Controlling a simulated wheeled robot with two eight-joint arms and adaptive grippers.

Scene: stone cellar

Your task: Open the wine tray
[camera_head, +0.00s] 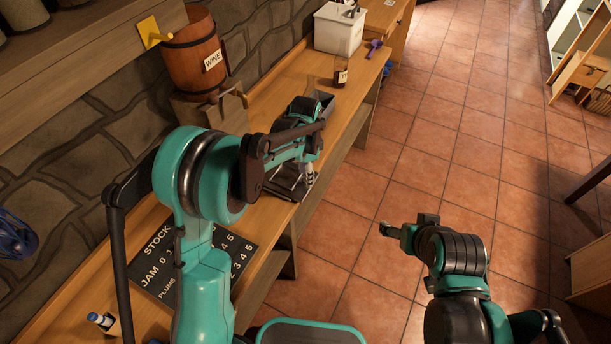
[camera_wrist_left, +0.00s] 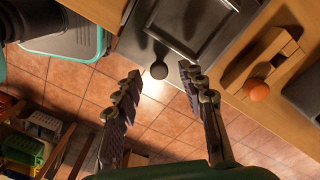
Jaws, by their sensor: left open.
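A dark grey metal tray with a raised rectangular rim (camera_wrist_left: 186,22) sits at the bench edge in the left wrist view; I take it for the wine tray. A round dark knob (camera_wrist_left: 159,71) sticks out at its edge, above the floor. My left gripper (camera_wrist_left: 160,82) is open, its two fingers on either side of the knob in the picture; whether they touch it I cannot tell. In the head view, my left gripper (camera_head: 302,181) is at the bench edge, and my arm hides much of the tray. My right gripper (camera_head: 406,228) hangs over the floor, away from the bench.
A wooden barrel labelled WINE (camera_head: 194,55) stands at the back of the bench (camera_head: 262,98). A stock board (camera_head: 222,256) lies nearer me.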

